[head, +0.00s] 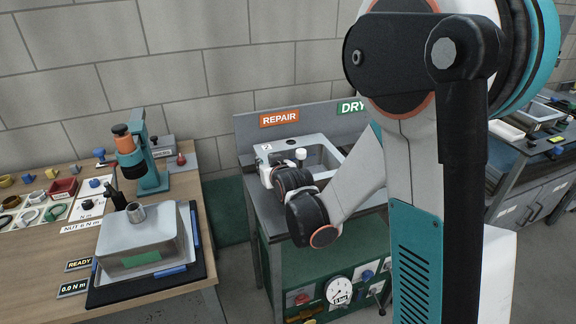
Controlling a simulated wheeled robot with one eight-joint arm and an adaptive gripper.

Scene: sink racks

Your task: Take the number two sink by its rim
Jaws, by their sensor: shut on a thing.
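A light grey sink (290,144) stands on the dark bench under the orange REPAIR sign (279,118). A small white tag with a mark like a 2 (266,147) is on its rim at the left back corner. A small white knob or cap shows near its middle. My gripper (267,174) is at the sink's left front rim and is shut on that rim. My wrist hides most of the fingers and the sink's front side.
An upturned steel basin (140,241) sits on a black mat on the wooden table at left, beside a teal and orange tool stand (140,152). Small parts trays lie further left. A green DRY sign (352,107) is right of REPAIR. A round gauge (339,290) is below the bench.

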